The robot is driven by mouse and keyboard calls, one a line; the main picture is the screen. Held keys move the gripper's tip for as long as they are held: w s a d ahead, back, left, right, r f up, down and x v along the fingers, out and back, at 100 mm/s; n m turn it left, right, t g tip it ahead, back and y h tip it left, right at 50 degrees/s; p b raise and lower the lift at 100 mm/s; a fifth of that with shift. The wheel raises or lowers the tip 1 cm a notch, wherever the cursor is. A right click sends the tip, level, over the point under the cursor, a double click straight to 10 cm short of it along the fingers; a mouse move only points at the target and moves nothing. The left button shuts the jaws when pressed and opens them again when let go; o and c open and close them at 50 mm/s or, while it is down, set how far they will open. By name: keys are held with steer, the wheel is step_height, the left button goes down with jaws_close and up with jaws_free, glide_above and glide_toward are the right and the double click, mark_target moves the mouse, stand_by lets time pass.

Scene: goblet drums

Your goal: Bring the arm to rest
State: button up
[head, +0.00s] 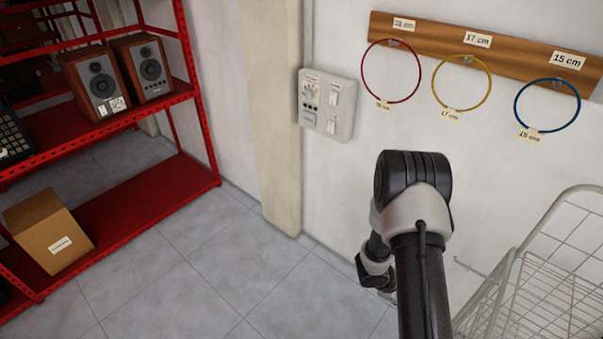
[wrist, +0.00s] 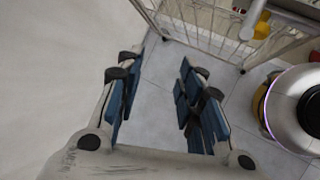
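My gripper (wrist: 160,78) shows in the wrist view with its two blue-padded fingers spread apart. Nothing is between them; grey floor tiles show through the gap. In the head view my arm rises in front of the white wall, right of centre, and bends at a black and white joint. The gripper itself is largely hidden there behind my arm. It is not seen touching anything.
A wire rack (head: 545,290) stands close at the right, and a rack also shows in the wrist view (wrist: 205,28). A control box (head: 327,104) and red, yellow and blue hoops (head: 548,130) hang on the wall. Red shelves (head: 140,208) stand left, with open floor (head: 215,265) between.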

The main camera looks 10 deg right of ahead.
steer(key=s+a+r+m+b, duration=0.1)
steer(key=a+r+m, duration=0.15)
steer(key=r, duration=1.05)
steer(key=s+a+r+m, duration=0.15)
steer(key=r+m, duration=0.25)
steer(key=r, duration=0.9)
steer(key=s+a+r+m+t+y, duration=0.1)
steer(key=s+a+r+y, duration=0.1)
steer(key=s+a+r, duration=0.2)
steer(key=s+a+r+m+t+y+b, duration=0.1)
steer(key=s+a+r+t+y, duration=0.1)
steer(key=a, duration=0.7)
steer(key=s+a+r+m+t+y+b, duration=0.1)
steer(key=s+a+r+y, duration=0.2)
steer(key=s+a+r, duration=0.2)
steer(key=s+a, duration=0.2)
steer(key=s, duration=0.1)
steer(key=shift+s+r+t+y, duration=0.15)
steer(key=shift+r+t+y, duration=0.15)
steer(key=shift+r, duration=0.1)
steer(key=shift+d+m, duration=0.1)
steer(key=shift+m, duration=0.25)
